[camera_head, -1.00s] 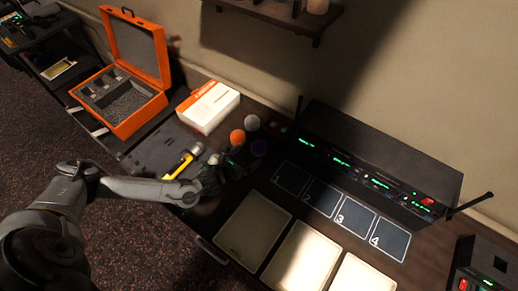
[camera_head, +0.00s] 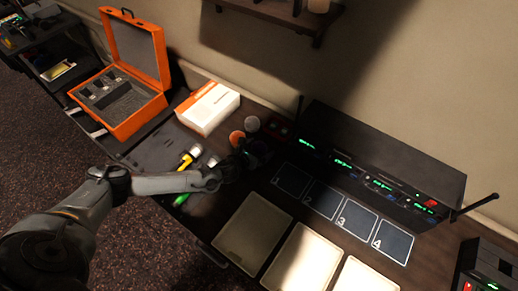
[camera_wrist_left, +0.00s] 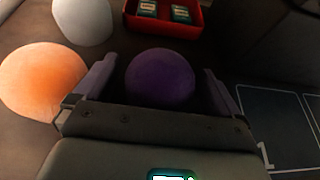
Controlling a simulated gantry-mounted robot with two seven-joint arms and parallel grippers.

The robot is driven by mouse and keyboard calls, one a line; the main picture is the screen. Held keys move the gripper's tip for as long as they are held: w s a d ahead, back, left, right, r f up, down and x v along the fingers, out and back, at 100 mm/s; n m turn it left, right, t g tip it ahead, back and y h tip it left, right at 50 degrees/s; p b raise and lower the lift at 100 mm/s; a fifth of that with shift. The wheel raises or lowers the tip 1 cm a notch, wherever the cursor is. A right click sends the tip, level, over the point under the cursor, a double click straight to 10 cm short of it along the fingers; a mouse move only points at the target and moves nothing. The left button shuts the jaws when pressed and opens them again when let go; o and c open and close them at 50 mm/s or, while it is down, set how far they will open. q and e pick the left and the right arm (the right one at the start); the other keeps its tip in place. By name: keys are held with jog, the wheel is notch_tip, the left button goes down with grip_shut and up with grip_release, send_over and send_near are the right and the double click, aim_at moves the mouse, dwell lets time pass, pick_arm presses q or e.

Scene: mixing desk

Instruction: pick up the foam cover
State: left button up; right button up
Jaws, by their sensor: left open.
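Three round foam covers stand together on the desk: an orange one (camera_head: 237,138), a grey one (camera_head: 252,123) and a purple one (camera_wrist_left: 160,78). In the left wrist view the orange cover (camera_wrist_left: 42,80) and the grey cover (camera_wrist_left: 84,20) are left of my left gripper (camera_wrist_left: 158,90). That gripper is open, with the purple cover between its fingers and a gap showing at the sides. In the head view my left gripper (camera_head: 254,152) hides the purple cover. My right gripper is not in view.
A small red box (camera_wrist_left: 190,28) with batteries is just beyond the purple cover. A white-and-orange box (camera_head: 208,108), an open orange case (camera_head: 118,127) and yellow and green microphones stand to the left. Numbered squares (camera_head: 325,199) and pale panels lie to the right.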

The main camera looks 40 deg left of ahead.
pick_arm(q)
jog(key=c, duration=1)
jog(key=shift+r, duration=0.1)
